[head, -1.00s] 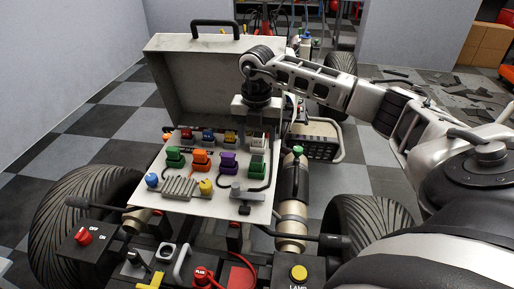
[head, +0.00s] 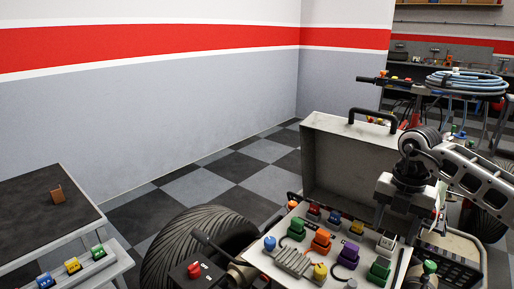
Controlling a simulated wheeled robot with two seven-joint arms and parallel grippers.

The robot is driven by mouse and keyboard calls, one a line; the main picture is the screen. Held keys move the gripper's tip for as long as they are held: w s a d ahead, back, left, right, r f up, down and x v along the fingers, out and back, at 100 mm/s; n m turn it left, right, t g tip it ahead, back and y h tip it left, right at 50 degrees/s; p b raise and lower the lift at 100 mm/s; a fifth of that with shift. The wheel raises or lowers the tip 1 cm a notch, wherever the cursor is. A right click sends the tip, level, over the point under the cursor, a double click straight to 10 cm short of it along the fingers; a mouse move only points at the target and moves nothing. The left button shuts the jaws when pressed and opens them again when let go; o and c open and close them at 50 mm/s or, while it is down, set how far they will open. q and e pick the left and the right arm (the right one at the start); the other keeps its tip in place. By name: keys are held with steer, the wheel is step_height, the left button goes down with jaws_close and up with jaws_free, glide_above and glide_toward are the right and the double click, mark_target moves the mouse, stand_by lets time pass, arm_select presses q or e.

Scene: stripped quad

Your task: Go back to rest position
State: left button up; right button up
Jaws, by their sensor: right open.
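My right gripper (head: 396,220) points down over the right side of the open case, its arm coming in from the right edge. Its jaws are open and I see nothing between them. The case has a raised grey lid (head: 345,165) with a black handle and a white panel (head: 263,262) carrying coloured connectors. Among these are an orange connector (head: 321,241), a purple connector (head: 350,254) and a green connector (head: 378,269). The gripper hides part of the panel's right edge. My left gripper is not in view.
A large tyre (head: 190,250) and a red switch (head: 193,268) lie left of the panel. A blue coiled hose (head: 466,82) is behind. Checkered floor (head: 215,185) is clear by the wall.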

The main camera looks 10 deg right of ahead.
steer(key=s+a+f+n+y, duration=0.1)
steer(key=a+f+y, duration=0.15)
steer(key=a, duration=0.45)
steer(key=s+a+f+n+y, duration=0.15)
steer(key=a+y, duration=0.25)
steer(key=a, duration=0.4)
steer(key=a+f+n+y, duration=0.2)
steer(key=a+y, duration=0.1)
steer(key=a, duration=0.4)
steer(key=s+a+r+m+t+y+p, duration=0.1)
steer(key=s+a+r+m+t+y, duration=0.1)
steer(key=a+r+m+t+y, duration=0.3)
steer(key=s+a+r+m+t+y, duration=0.1)
steer(key=a+r+t+y, duration=0.1)
steer(key=a+y, duration=0.35)
steer(key=s+d+f+m+t+h+p, duration=0.1)
steer(key=d+f+m+t+h, duration=0.15)
steer(key=m+t+h, duration=0.5)
steer(key=d+f+m+t+h, duration=0.2)
steer(key=f+m+h, duration=0.25)
steer(key=m, duration=0.55)
steer(key=s+d+f+m+g+h, duration=0.2)
steer(key=s+f+m+g+h, duration=0.2)
steer(key=s+f, duration=0.6)
steer(key=shift+d+f+m+g+h, duration=0.2)
steer(key=shift+d+m+g+h, duration=0.15)
steer(key=shift+g, duration=0.6)
